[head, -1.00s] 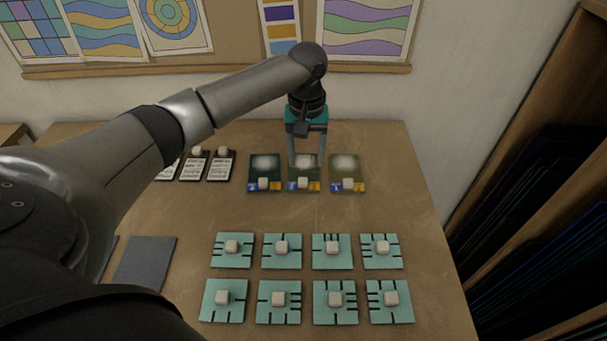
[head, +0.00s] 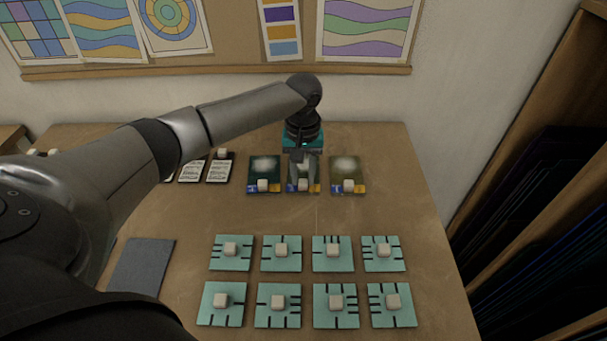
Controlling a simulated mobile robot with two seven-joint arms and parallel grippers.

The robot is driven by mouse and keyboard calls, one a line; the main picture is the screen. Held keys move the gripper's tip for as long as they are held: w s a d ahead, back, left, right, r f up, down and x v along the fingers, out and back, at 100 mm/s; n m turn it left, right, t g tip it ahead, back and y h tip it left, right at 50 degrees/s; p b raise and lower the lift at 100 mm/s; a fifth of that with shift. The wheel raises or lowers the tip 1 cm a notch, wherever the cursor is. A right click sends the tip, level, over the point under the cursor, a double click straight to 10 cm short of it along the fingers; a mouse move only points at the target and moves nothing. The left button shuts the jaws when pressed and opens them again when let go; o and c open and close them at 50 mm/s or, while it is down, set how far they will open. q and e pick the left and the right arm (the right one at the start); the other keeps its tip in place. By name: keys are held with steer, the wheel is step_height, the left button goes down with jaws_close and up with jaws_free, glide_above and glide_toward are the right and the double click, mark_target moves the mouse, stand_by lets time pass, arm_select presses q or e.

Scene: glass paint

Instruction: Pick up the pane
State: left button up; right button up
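Three dark glossy panes with a pale glow and a small white knob each lie in a row at the back: a dark teal one (head: 257,178), a middle one (head: 316,190), and an olive one (head: 351,168). My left gripper (head: 304,176) points down at the middle pane, low over it, its fingers apart around the white knob (head: 303,185). The fingers and hand hide much of that pane. I see no clear grip on the knob. My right gripper is out of view.
Several teal tiles (head: 230,265) with black edge marks and white knobs fill two rows at the front. Dark cards with white labels (head: 218,171) lie at back left. A grey mat (head: 142,267) lies at front left. A rack (head: 540,190) stands right of the table.

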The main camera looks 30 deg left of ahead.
arm_select(q)
jaws_close()
stand_by(0.5)
